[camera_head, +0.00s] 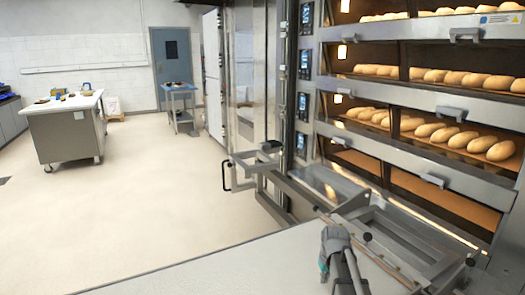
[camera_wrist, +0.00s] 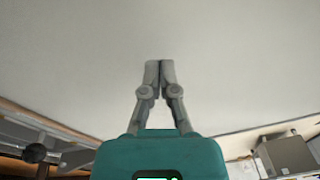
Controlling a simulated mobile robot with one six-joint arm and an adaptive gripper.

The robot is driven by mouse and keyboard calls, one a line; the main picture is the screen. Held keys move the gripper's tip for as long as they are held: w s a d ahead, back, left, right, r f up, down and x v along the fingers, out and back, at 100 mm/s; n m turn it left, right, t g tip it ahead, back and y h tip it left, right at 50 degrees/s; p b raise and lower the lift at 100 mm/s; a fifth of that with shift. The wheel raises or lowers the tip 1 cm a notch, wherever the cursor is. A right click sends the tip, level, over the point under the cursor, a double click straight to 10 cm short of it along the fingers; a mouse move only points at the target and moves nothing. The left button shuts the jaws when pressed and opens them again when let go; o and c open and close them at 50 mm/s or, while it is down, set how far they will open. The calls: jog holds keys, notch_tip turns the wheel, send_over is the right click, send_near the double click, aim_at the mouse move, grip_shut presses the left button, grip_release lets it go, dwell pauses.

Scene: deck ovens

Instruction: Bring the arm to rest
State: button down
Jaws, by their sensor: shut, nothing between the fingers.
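My gripper (camera_wrist: 159,70) shows in the wrist view, with its two grey fingers together and nothing between them. Its teal body fills the bottom middle. The fingertips appear against a plain pale surface, and I cannot tell how far off that is.
The deck oven (camera_head: 440,110) stands at right with several loaves on its decks. A work table (camera_head: 65,103) and a small blue stand (camera_head: 180,90) are farther back. The floor (camera_head: 130,200) at left is clear.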

jog(key=shift+m+g+h, duration=0.3)
jog(key=shift+m+g, duration=0.1)
jog(key=shift+m, duration=0.4)
jog(key=s+a, duration=0.1)
jog(key=s, duration=0.4)
jog(key=s+a, duration=0.1)
jog(key=s, duration=0.4)
jog(key=s+a, duration=0.2)
jog(key=s, duration=0.3)
jog(key=shift+s, duration=0.3)
jog(key=shift+w+r+p, duration=0.1)
jog(key=shift+r+p, duration=0.35)
jog(key=shift+p, duration=0.05)
notch_tip(320, 180, up, 18)
jog(key=p, duration=1.7)
jog(key=shift+p, duration=0.4)
jog(key=shift+w+d+f, duration=0.1)
jog(key=shift+f, duration=0.05)
